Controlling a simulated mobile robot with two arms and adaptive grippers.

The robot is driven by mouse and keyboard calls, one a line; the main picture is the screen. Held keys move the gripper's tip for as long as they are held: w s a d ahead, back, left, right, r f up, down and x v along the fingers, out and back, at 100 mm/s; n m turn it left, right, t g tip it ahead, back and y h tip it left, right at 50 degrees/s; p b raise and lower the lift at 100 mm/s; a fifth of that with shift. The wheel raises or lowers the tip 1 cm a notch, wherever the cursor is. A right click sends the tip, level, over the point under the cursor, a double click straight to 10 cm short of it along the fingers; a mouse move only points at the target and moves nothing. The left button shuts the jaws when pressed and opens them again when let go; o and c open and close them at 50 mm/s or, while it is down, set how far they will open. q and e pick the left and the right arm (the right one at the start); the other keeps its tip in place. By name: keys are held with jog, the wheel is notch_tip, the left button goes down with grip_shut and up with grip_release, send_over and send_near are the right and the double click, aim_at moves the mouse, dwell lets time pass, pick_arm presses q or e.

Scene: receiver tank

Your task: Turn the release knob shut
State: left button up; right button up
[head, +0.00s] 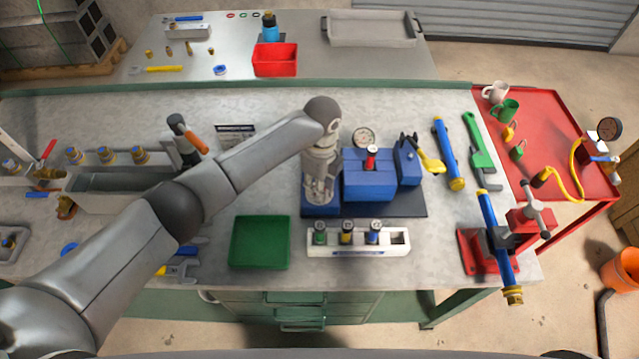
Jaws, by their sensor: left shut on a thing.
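The blue receiver tank unit (368,188) stands on a dark base plate (405,205) near the middle of the bench. It has a red-topped part (371,158) on its main block and a round gauge (363,138) behind. My left gripper (319,200) points down over the small blue block (320,210) at the unit's left end. It is shut on what seems to be the release knob there. The fingers hide the knob, so its turn angle cannot be seen. My right gripper is not in view.
A white rack (359,248) with several coloured plugs and a green tray (260,242) stand in front. A red vise (485,252) holding a blue tube is at the right. A yellow-handled tool (431,160) lies right of the unit. Bare bench lies beyond the unit.

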pick_arm(q)
jog(key=shift+r+m, duration=0.1)
jog(key=shift+m, duration=0.2)
jog(key=o, duration=1.1)
jog(key=shift+c, duration=0.2)
notch_tip(320, 180, up, 12)
jog(key=shift+w+d, duration=0.15)
jog(key=shift+w, duration=0.05)
